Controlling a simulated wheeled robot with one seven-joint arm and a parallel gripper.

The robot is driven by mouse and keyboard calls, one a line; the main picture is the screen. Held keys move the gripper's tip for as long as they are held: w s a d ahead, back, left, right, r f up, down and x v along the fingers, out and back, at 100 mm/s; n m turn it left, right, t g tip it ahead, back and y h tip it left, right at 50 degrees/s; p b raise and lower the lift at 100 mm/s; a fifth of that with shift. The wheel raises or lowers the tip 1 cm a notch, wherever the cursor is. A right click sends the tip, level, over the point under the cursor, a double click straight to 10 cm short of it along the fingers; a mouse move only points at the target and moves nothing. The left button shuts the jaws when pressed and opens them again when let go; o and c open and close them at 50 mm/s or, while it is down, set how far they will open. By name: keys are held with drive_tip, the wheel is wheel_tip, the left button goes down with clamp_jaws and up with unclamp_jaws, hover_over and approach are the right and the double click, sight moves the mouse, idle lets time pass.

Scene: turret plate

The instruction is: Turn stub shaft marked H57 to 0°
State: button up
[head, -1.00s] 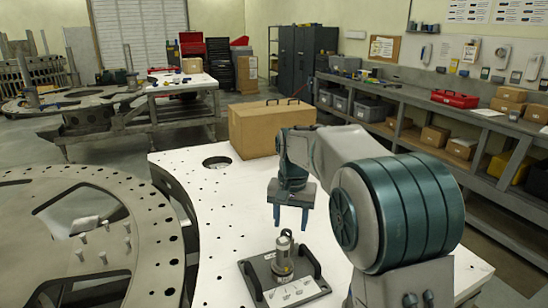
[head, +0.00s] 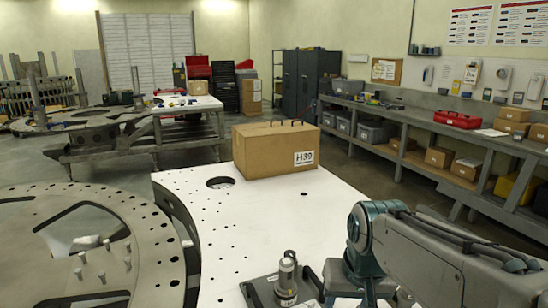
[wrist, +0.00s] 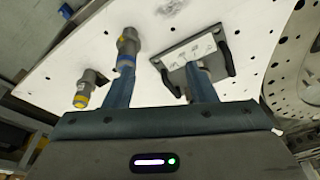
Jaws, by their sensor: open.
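A grey stub shaft (head: 287,272) stands upright in a dark base plate (head: 262,293) with two handles, low in the head view. I cannot read an H57 mark or any angle. The base plate also shows in the wrist view (wrist: 178,57), with a pale marked label; its shaft is partly hidden behind the right finger. My gripper (wrist: 163,88) is open and empty above the table. Two more grey cylindrical pieces show in the wrist view: a blue-banded one (wrist: 128,44) beside the left finger and a yellow-banded one (wrist: 85,90) further left.
The white table (head: 235,235) has small holes and one large hole. A brown box marked H39 (head: 270,155) stands at its back. A large grey ring plate (head: 150,230) with pegs lies to the left. A shelf bench (head: 400,150) runs along the right wall.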

drive_tip(key=s+d+f+t, duration=0.1)
drive_tip(key=s+d+f, duration=0.1)
drive_tip(key=s+f, duration=0.35)
wheel_tip(320, 180, up, 6)
drive_tip(key=n+g+p, duration=0.3)
drive_tip(key=n+g, duration=0.1)
drive_tip(key=n, duration=0.1)
hover_over(287, 261)
drive_tip(key=shift+s+d+f, duration=0.15)
drive_tip(key=shift+s, duration=0.2)
drive_tip(key=shift+w+a+f, duration=0.25)
drive_tip(key=shift+w, duration=0.1)
wheel_tip(287, 261, down, 6)
drive_tip(key=b, duration=0.5)
drive_tip(key=shift+r, duration=0.25)
drive_tip(key=shift+f+b, duration=1.05)
drive_tip(key=shift+f, duration=0.65)
drive_tip(key=c, duration=0.7)
